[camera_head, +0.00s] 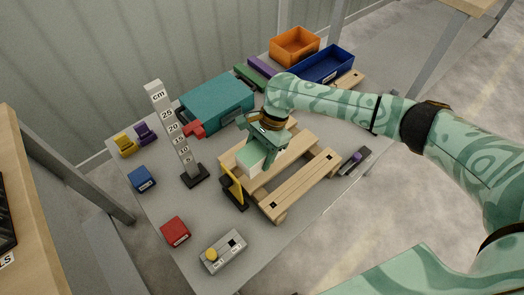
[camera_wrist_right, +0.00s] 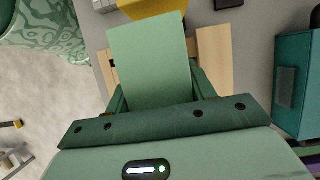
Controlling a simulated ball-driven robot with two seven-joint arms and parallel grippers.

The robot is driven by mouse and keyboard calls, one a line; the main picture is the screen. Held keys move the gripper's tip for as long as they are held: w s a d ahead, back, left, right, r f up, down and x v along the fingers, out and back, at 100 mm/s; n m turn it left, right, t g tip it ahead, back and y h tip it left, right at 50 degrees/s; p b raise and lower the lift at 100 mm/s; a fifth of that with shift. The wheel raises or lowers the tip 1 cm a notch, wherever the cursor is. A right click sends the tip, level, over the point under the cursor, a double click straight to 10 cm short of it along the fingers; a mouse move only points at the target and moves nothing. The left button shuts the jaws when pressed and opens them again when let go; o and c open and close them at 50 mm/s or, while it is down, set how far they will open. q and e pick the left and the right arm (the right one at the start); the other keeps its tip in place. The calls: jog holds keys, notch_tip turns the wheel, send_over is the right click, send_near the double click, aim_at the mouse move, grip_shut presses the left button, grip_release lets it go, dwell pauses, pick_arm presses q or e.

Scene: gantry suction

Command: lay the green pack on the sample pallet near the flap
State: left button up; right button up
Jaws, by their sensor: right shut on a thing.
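The pale green pack (camera_head: 250,160) is in my right gripper (camera_head: 264,143), over the left part of the wooden sample pallet (camera_head: 302,185). In the right wrist view the pack (camera_wrist_right: 150,65) sits between the fingers of the right gripper (camera_wrist_right: 158,95), with pallet slats (camera_wrist_right: 214,60) beyond it. I cannot tell whether the pack touches the slats. A yellow flap (camera_head: 234,186) on a dark base stands at the pallet's near left edge, close to the pack. It also shows at the top of the wrist view (camera_wrist_right: 155,8). My left gripper is not in view.
A height gauge (camera_head: 172,125) with a red pointer stands left of the pallet. A teal box (camera_head: 217,103) lies behind it. Orange (camera_head: 295,45) and blue (camera_head: 326,65) bins stand at the back. A grey button box (camera_head: 222,252) and red block (camera_head: 175,232) lie in front.

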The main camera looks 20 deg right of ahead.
dwell(0.3)
jog(key=shift+r, duration=0.1)
jog(key=shift+r+p, duration=0.2)
jog(key=shift+p, duration=0.6)
jog(key=shift+f+b, duration=1.05)
jog(key=shift+f, duration=2.1)
jog(key=shift+r+p, duration=0.15)
jog(key=shift+p, duration=0.25)
